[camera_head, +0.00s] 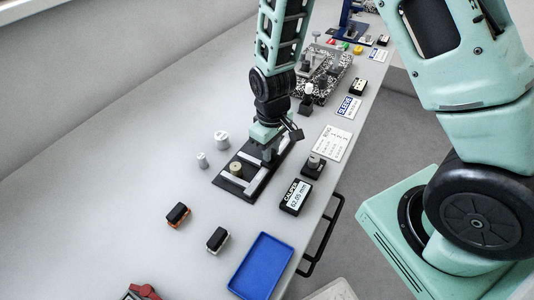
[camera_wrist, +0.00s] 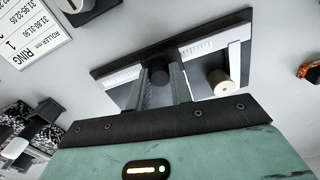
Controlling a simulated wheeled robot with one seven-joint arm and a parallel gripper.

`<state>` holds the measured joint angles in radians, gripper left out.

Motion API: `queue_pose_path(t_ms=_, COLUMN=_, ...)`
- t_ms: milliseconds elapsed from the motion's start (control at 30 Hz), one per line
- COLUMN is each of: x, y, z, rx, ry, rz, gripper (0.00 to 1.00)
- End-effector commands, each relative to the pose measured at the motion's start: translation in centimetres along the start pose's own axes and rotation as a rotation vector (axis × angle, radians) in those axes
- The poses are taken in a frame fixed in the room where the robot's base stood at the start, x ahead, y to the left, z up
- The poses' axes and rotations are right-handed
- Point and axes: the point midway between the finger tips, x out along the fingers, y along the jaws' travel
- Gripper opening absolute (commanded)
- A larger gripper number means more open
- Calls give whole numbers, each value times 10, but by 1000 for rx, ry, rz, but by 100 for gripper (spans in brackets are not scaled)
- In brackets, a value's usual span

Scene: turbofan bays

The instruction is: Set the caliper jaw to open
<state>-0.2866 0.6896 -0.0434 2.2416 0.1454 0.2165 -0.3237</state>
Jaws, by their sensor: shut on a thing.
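The caliper is a dark flat base (camera_head: 222,182) with a pale metal scale on it, lying on the bench; its dark base also shows in the wrist view (camera_wrist: 110,72). My gripper (camera_head: 268,153) is down over the far part of the caliper. In the wrist view my gripper (camera_wrist: 163,85) has its two fingers shut on a dark round knob (camera_wrist: 160,88) on the caliper's jaw. A cream roller (camera_head: 236,168) stands on the caliper beside my fingers, apart from them; it also shows in the wrist view (camera_wrist: 223,84). The caliper display (camera_head: 296,196) appears to read 62.05 mm.
Two pale cylinders (camera_head: 212,150) stand left of the caliper. Two small dark-topped blocks (camera_head: 178,215) and a blue tray (camera_head: 262,266) lie nearer. A ring card (camera_head: 332,143) and a small dark stand (camera_head: 314,166) are at the right. The bench's left side is clear.

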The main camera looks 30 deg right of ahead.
Motion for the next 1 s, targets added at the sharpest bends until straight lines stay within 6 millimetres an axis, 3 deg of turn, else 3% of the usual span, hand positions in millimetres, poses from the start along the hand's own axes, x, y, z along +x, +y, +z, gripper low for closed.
queue_pose_path(t_ms=200, x=-1, y=5, z=-1, rx=6, ry=5, rz=7, gripper=0)
queue_pose_path(t_ms=233, x=-1, y=6, z=-2, rx=7, ry=6, rz=7, gripper=30)
queue_pose_path(t_ms=300, x=-1, y=6, z=-1, rx=7, ry=6, rz=7, gripper=43)
queue_pose_path(t_ms=667, x=-5, y=3, z=-1, rx=4, ry=5, rz=5, gripper=43)
queue_pose_path(t_ms=833, x=-26, y=3, z=-2, rx=3, ry=8, rz=6, gripper=43)
queue_pose_path(t_ms=1000, x=-62, y=3, z=-2, rx=4, ry=11, rz=6, gripper=43)
